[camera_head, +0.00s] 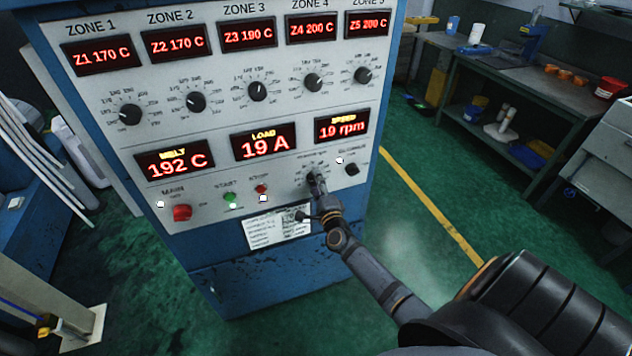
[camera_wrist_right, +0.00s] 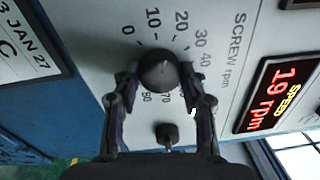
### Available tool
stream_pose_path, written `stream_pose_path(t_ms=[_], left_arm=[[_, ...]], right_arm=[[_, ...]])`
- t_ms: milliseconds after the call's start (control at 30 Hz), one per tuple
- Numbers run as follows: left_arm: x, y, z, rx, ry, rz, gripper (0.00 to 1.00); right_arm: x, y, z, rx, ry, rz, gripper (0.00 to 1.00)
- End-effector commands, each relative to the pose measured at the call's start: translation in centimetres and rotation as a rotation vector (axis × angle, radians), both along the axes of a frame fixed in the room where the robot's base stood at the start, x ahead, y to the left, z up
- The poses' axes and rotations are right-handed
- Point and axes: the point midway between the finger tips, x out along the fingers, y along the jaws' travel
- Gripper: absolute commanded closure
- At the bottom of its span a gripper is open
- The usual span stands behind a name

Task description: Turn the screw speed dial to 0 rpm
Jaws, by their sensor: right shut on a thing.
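The screw speed dial (camera_wrist_right: 158,70) is a round black knob on the white panel, ringed by printed numbers from 0 to 80. My right gripper (camera_head: 316,181) is at the dial, with one finger on each side of the knob in the right wrist view, shut on it. In the head view the gripper hides most of the dial. The speed display (camera_head: 342,127) reads 19 rpm, and it shows in the wrist view too (camera_wrist_right: 284,92). The exact pointer direction is hard to read. My left gripper is not in view.
A red main switch (camera_head: 182,212), a green start button (camera_head: 230,197) and a red stop button (camera_head: 262,189) sit left of the dial. A small black knob (camera_head: 352,169) sits to its right. Zone dials (camera_head: 258,91) line the panel above.

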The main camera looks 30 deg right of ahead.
Motion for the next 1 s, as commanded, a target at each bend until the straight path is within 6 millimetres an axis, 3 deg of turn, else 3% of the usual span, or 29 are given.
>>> stream_pose_path(t_ms=[600, 1000], left_arm=[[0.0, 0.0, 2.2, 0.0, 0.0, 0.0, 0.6], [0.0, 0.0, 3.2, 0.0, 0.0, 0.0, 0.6]], right_arm=[[-0.1, -0.1, -0.1, -0.556, 0.138, 0.0, 0.89], [-0.1, -0.1, -0.2, -0.795, 0.196, 0.002, 0.89]])
